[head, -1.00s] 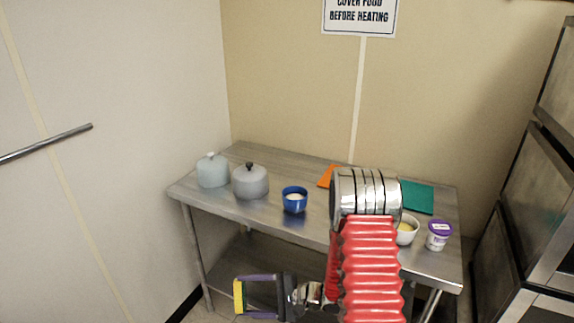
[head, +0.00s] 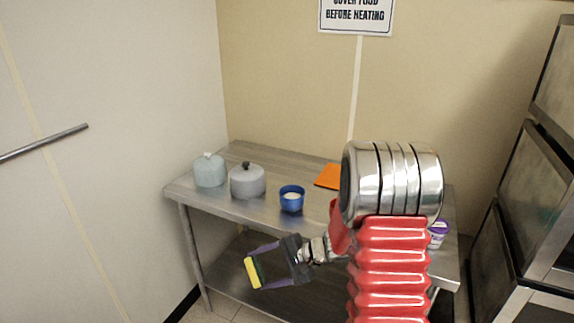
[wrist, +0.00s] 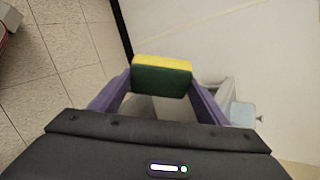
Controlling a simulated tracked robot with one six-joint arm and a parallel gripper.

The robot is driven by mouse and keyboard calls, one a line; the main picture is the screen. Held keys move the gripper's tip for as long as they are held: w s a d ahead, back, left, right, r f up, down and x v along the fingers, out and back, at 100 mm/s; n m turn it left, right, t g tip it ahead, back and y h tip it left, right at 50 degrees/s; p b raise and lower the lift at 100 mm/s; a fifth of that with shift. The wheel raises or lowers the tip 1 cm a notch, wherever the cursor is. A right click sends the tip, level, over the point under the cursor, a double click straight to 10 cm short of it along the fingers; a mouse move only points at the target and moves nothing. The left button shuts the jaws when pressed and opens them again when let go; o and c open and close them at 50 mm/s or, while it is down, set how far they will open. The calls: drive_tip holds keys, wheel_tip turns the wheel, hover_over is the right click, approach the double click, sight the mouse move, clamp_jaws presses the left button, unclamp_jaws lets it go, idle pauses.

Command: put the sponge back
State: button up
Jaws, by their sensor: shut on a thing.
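The sponge (head: 252,272), yellow with a dark green side, is held between the purple fingers of my gripper (head: 259,268). In the head view it hangs in front of the steel table, below the level of its top. In the wrist view the sponge (wrist: 161,77) sits across the fingertips, yellow edge up and green face toward the camera. My gripper (wrist: 160,80) is shut on it, with a finger at each end.
My arm hides the table's right part. Steel units (head: 515,220) stand at right.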

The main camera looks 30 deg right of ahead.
drive_tip(key=s+d+r+n+g+h, duration=0.1)
drive_tip(key=s+d+r+n+h, duration=0.2)
drive_tip(key=d, duration=0.8)
drive_tip(key=s+d+r+n+g+h, duration=0.1)
drive_tip(key=d+r+n, duration=0.4)
drive_tip(key=d, duration=0.6)
drive_tip(key=s+d+r+n+g+h, duration=0.1)
drive_tip(key=s+d+r+n+h, duration=0.3)
drive_tip(key=d+r, duration=0.3)
drive_tip(key=d, duration=0.3)
drive_tip(key=shift+s+d+h, duration=0.3)
drive_tip(key=shift+d+h, duration=0.1)
drive_tip(key=shift+r, duration=0.1)
drive_tip(key=shift+n, duration=0.3)
